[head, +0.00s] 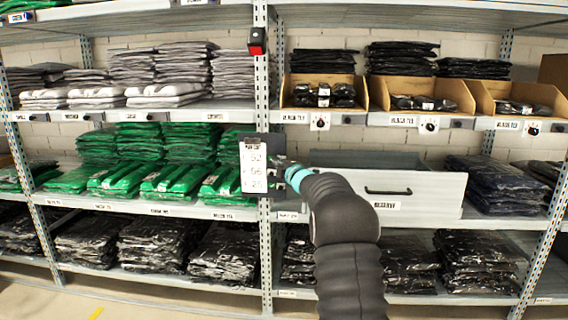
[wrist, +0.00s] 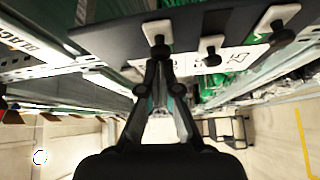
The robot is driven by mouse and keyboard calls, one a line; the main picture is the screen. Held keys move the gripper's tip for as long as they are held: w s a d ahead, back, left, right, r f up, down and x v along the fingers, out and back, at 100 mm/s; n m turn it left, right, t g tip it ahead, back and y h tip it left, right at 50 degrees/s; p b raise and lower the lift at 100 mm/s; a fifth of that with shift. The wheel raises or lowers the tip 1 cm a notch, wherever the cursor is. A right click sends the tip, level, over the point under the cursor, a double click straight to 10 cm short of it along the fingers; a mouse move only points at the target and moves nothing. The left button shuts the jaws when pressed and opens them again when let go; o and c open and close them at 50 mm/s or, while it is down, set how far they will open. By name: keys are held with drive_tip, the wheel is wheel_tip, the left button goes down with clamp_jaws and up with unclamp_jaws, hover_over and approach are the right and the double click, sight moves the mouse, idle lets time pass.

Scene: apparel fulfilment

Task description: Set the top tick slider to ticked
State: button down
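A dark board with a white pick list (head: 254,168) hangs on the shelf upright in the head view. In the wrist view the board (wrist: 108,38) crosses the top of the picture, turned sideways. It carries three white sliders with black knobs. The leftmost, which appears to be the top tick slider (wrist: 157,29), is at my fingertips. The middle slider (wrist: 211,44) and the rightmost slider (wrist: 287,15) stand to its right. My gripper (wrist: 158,63) has its fingers drawn close together around the leftmost knob. In the head view my gripper (head: 291,174) is at the board's right edge, its fingers mostly hidden.
A grey drawer (head: 425,190) with a black handle is right of my arm. Green packs (head: 165,180) lie on the shelf left of the board. Cardboard bins (head: 420,90) stand on the shelf above right. A red device (head: 257,41) is on the upright above.

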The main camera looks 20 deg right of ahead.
drive_tip(key=shift+f, duration=0.1)
drive_tip(key=s+a+b, duration=0.3)
drive_tip(key=s+b, duration=0.1)
drive_tip(key=s, duration=0.5)
idle(0.5)
idle(0.4)
